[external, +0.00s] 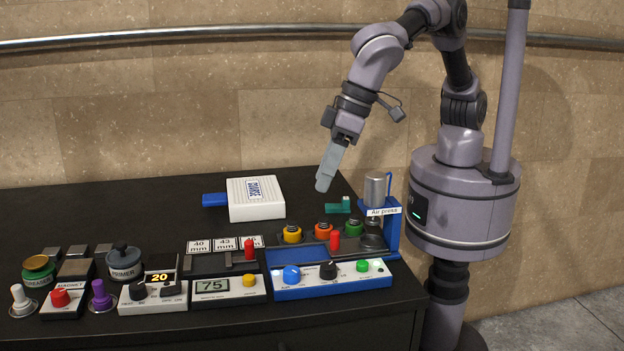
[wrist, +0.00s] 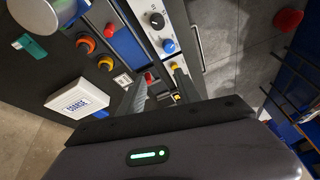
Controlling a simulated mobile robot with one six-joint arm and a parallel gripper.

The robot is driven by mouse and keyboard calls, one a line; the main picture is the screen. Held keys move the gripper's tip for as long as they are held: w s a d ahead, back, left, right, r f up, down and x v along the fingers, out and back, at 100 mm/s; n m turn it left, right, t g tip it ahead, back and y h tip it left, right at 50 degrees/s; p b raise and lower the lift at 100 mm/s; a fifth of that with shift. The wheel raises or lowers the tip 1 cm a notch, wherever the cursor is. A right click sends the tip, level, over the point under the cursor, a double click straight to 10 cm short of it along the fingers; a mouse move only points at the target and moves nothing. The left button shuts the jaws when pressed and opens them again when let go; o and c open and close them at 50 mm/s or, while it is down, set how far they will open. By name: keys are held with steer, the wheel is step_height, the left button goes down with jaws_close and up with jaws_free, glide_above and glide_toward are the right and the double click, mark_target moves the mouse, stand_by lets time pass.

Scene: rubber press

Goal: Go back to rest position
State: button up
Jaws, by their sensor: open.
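My gripper (external: 325,183) hangs above the back right of the black table (external: 110,208), pointing down, apart from everything below it. It holds nothing that I can see. In the external view its fingers overlap, seen from the side. In the wrist view my gripper's fingers (wrist: 158,88) stand apart. The air press (external: 390,225) stands below and to the right of it, with a blue frame and a metal cylinder. A small green piece (external: 338,206) lies beside the press.
A white box (external: 256,198) with a blue tab lies left of my gripper. Blue and white control panels (external: 325,280), knobs and pots (external: 124,262) crowd the table's front. The back left of the table is clear. A metal rail (external: 170,37) runs along the wall.

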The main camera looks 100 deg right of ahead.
steer(key=s+d+r+y+b, duration=0.15)
steer(key=s+d, duration=0.25)
steer(key=d, duration=0.4)
steer(key=s+d+r+m, duration=0.1)
steer(key=s+d+r, duration=0.25)
steer(key=d, duration=0.45)
steer(key=s+d+r+b, duration=0.15)
steer(key=s+d, duration=0.25)
steer(key=d, duration=0.4)
steer(key=s+d+f, duration=0.3)
steer(key=s, duration=0.4)
steer(key=s+d+f+t+b, duration=0.1)
steer(key=s+d, duration=0.3)
steer(key=s, duration=0.4)
steer(key=shift+s+d+f+m+y+b, duration=0.2)
steer(key=shift+f+m+y+b, duration=0.15)
steer(key=shift+f, duration=0.55)
